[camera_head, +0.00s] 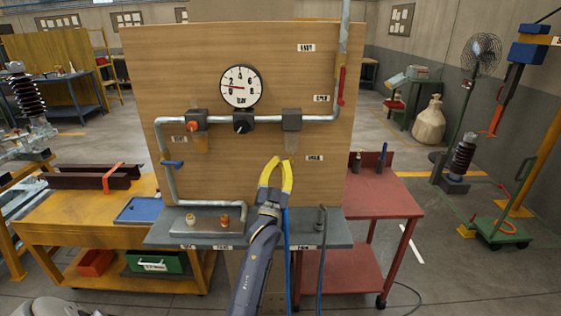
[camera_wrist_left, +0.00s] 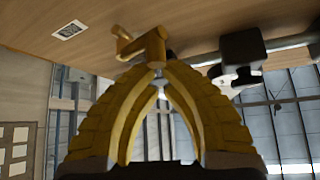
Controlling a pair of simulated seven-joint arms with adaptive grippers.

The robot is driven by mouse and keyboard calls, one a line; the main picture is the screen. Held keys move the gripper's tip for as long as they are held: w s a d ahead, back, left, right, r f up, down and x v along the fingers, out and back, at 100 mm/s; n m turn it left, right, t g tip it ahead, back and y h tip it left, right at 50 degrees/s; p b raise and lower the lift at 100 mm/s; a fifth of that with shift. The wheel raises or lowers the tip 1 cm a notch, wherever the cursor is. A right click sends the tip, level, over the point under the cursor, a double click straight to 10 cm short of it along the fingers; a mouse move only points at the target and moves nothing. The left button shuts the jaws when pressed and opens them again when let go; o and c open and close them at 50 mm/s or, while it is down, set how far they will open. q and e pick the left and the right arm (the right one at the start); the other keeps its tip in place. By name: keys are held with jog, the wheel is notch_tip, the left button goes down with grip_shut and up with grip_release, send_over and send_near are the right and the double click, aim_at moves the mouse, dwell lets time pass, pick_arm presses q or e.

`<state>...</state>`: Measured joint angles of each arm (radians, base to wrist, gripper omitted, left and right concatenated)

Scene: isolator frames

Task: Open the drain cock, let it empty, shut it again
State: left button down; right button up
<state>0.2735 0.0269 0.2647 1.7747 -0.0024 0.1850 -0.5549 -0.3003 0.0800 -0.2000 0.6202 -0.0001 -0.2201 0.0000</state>
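A wooden panel (camera_head: 200,60) carries a grey air pipe, a round gauge (camera_head: 240,87) and fittings. The gauge needle points left, at the low part of its scale. In the left wrist view a brass cock (camera_wrist_left: 147,45) with a side lever shows right at the fingertips (camera_wrist_left: 159,73). The fingertips lie close together; whether they grip the cock I cannot tell. In the head view the cock is not distinguishable. My right gripper is out of view.
A red-handled valve (camera_head: 341,86) sits on the pipe at upper right, a blue-handled one (camera_head: 173,164) at lower left. A grey shelf (camera_head: 170,235) runs below the panel. A yellow bench (camera_head: 55,225) and a red table (camera_head: 385,203) flank it. A dark block (camera_wrist_left: 240,60) is near the fingers.

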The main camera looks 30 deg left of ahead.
pick_arm(q)
jog(key=shift+n+y, duration=0.6)
jog(key=shift+f+n+y, duration=0.1)
jog(key=shift+n+y, duration=0.6)
jog(key=shift+n, duration=0.1)
